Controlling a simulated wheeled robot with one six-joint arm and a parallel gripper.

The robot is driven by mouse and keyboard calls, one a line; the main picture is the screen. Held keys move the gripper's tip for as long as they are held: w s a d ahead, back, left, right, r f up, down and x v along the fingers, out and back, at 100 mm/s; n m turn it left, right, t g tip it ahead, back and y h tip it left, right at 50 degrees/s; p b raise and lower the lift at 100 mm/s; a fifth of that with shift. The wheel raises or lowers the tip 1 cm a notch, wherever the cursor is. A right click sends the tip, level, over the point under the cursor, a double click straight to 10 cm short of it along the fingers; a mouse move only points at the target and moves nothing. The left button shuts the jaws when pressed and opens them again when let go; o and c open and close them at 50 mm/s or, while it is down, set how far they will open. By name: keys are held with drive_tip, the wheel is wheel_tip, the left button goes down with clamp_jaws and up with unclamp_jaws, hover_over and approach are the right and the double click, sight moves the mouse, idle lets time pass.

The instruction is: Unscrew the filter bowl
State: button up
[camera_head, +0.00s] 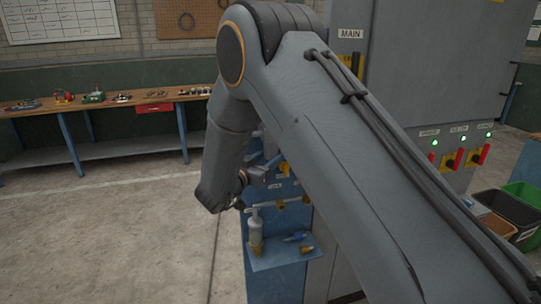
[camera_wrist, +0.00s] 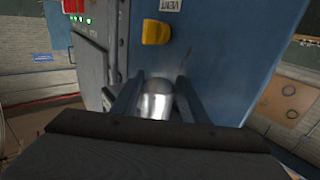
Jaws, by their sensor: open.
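A rounded, shiny silver metal cylinder, which looks like the filter bowl (camera_wrist: 157,101), sits between the two fingers of my gripper (camera_wrist: 158,97) in the wrist view. The fingers are open, one on each side of it; I cannot tell whether either touches it. Its lower part is hidden by my gripper's body. In the head view my gripper (camera_head: 264,174) is at the blue panel beside the cabinet, partly behind my arm, and I cannot make out the bowl there.
A workbench (camera_head: 105,104) stands at the back left. The floor at left is clear.

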drive_tip(key=shift+r+n+t+y+p, duration=0.15)
drive_tip(key=shift+n+t+y+p, duration=0.2)
drive_tip(key=shift+n+t+y, duration=0.65)
drive_tip(key=shift+a+n+t+y, duration=0.1)
drive_tip(key=shift+n+t+y, duration=0.1)
drive_tip(key=shift+n+y, duration=0.85)
drive_tip(key=shift+n+t+y, duration=0.2)
drive_tip(key=shift+n+y, duration=0.25)
drive_tip(key=shift+y, duration=1.1)
drive_tip(key=shift+f+n+y+b, duration=0.25)
drive_tip(key=shift+n+y, duration=0.35)
drive_tip(key=shift+y, duration=0.3)
drive_tip(key=n+y, duration=0.1)
drive_tip(key=y, duration=0.1)
drive_tip(key=n+y+b, duration=0.1)
drive_tip(key=y, duration=0.1)
drive_tip(key=shift+d+n, duration=0.2)
drive_tip(key=shift+n, duration=0.1)
drive_tip(key=shift+a+r+n+y+b, duration=0.1)
drive_tip(key=shift+n+y+b, duration=0.45)
drive_tip(key=shift+y, duration=0.45)
drive_tip(key=shift+n+g+y+b, duration=0.9)
drive_tip(key=shift+n+y, duration=0.45)
drive_tip(key=shift+y, duration=0.55)
drive_tip(key=shift+n+g+y, duration=1.3)
drive_tip(key=shift+y, duration=0.3)
drive_tip(key=shift+b, duration=0.3)
